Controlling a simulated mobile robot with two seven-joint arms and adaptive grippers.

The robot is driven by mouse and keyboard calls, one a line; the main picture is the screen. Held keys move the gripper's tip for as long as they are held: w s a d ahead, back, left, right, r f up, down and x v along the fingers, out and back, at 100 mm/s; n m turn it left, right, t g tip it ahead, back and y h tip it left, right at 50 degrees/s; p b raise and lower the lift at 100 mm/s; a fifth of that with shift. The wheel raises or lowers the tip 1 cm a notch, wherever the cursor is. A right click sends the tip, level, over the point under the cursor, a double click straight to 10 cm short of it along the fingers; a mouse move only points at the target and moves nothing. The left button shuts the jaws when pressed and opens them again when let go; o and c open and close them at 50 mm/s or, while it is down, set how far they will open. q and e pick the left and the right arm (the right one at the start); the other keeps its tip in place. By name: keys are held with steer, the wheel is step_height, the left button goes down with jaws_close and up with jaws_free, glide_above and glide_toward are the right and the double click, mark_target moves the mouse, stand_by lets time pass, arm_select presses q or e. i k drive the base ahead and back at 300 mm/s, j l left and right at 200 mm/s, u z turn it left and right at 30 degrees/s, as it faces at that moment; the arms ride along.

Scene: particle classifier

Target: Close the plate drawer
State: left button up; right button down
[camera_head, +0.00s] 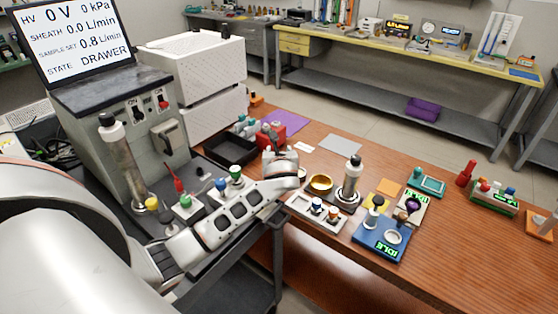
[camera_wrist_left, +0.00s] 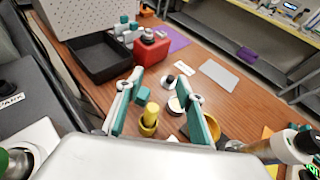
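The plate drawer appears to be the open black tray (camera_head: 208,151) that sticks out in front of the white perforated cabinet (camera_head: 215,105). In the left wrist view the black tray (camera_wrist_left: 75,64) is at the upper left, empty, with its rim clear. My left arm reaches in from the left, and my left gripper (camera_head: 275,155) is to the right of the tray, apart from it. In the wrist view my left gripper (camera_wrist_left: 160,80) has its teal-padded fingers spread, with nothing held. My right gripper is in neither view.
A yellow-topped piece (camera_wrist_left: 149,118) and a gold bowl (camera_head: 319,183) are near my gripper. A silver bottle (camera_head: 349,187) and blue device (camera_head: 383,238) stand to the right. The right table front is clear. The screen (camera_head: 80,40) reads DRAWER.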

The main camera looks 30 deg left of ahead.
mark_target(266, 215)
steer(key=k+l, duration=0.8)
